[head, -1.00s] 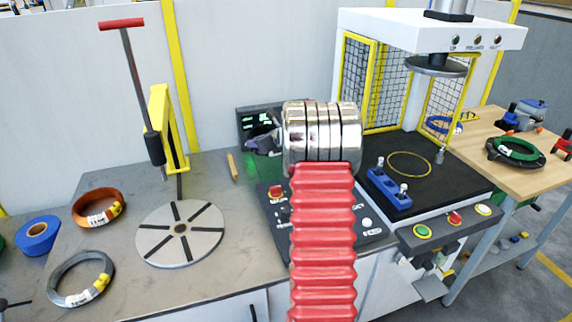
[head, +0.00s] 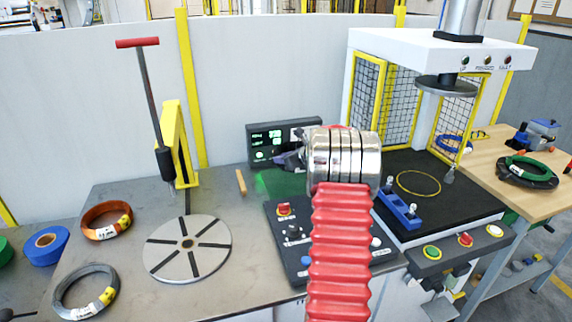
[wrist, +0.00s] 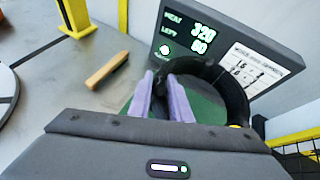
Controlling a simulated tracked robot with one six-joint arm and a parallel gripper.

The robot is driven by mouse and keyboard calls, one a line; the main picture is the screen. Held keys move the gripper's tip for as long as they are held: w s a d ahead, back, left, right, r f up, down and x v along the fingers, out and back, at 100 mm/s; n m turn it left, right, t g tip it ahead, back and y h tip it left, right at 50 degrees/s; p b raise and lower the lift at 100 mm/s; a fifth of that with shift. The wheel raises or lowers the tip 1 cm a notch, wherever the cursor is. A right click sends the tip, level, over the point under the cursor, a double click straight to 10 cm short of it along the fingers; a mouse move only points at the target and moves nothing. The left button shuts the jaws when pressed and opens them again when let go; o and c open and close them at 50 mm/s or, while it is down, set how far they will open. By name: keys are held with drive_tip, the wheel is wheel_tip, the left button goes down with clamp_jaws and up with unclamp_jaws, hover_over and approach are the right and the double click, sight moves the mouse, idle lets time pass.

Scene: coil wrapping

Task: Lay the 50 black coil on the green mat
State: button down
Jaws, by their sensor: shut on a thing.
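My gripper (wrist: 161,84) is shut on a black coil (wrist: 237,96) at its near left side, between two pale purple fingers. The coil appears tilted in the wrist view; its lower part is hidden by the gripper body, and no number on it is readable. The green mat (wrist: 206,108) shows through the coil's opening, below it. I cannot tell whether coil and mat touch. In the head view the green mat (head: 270,182) is partly seen left of my arm, under the gripper (head: 280,159), with the coil mostly hidden.
A dark display (head: 284,140) stands behind the mat. A wooden stick (head: 241,182) lies left of it. A grey turntable (head: 187,249), an orange coil (head: 107,220) and a grey coil (head: 84,291) are further left. A control panel (head: 290,228) lies in front, a press (head: 425,190) right.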

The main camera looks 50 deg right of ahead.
sight(283, 168)
drive_tip(key=shift+f, duration=2.1)
drive_tip(key=shift+f, duration=0.1)
drive_tip(key=shift+f, duration=1.8)
drive_tip(key=c, duration=2.1)
unclamp_jaws()
drive_tip(key=shift+f, duration=0.2)
drive_tip(key=o, duration=0.5)
drive_tip(key=shift+s+r, duration=0.1)
drive_tip(key=v, duration=1.2)
